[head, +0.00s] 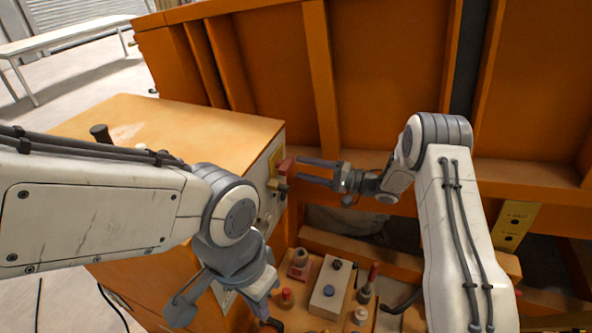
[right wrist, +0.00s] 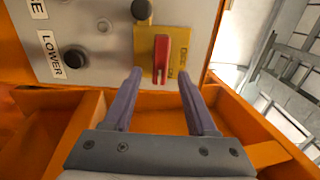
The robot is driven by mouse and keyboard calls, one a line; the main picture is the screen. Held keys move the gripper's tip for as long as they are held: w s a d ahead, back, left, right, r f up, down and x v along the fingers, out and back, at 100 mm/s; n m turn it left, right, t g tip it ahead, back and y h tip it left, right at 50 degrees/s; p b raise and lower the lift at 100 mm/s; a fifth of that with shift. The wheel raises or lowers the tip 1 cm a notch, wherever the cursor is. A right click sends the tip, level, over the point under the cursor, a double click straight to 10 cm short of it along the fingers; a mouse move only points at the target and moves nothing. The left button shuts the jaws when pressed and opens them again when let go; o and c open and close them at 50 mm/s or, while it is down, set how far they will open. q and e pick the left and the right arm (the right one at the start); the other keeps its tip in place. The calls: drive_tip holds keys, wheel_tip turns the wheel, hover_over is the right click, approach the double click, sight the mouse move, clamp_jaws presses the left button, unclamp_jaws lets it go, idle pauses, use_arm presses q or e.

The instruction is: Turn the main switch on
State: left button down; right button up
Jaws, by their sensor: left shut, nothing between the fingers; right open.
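The main switch is a red lever (right wrist: 161,58) on a yellow plate (right wrist: 196,42) on the grey panel. Its lettering is too small to read surely. In the right wrist view the lever stands upright in the picture. The lever also shows in the head view (head: 285,166), on the side of the orange cabinet. My right gripper (right wrist: 160,76) is open, with its fingers either side of the lever's lower part in the picture; I see no contact. It comes from the right in the head view (head: 296,169). My left gripper (head: 263,299) is shut and empty, low near the cabinet's front.
A black knob (right wrist: 75,57) by a LOWER label and another dark knob (right wrist: 141,9) sit near the switch. Below in the head view is a control board with a grey box (head: 330,288), red buttons and a red-topped lever (head: 372,272). Orange walls stand behind.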

drive_tip(key=b+v, duration=0.2)
drive_tip(key=v, duration=0.5)
drive_tip(key=shift+a, duration=0.1)
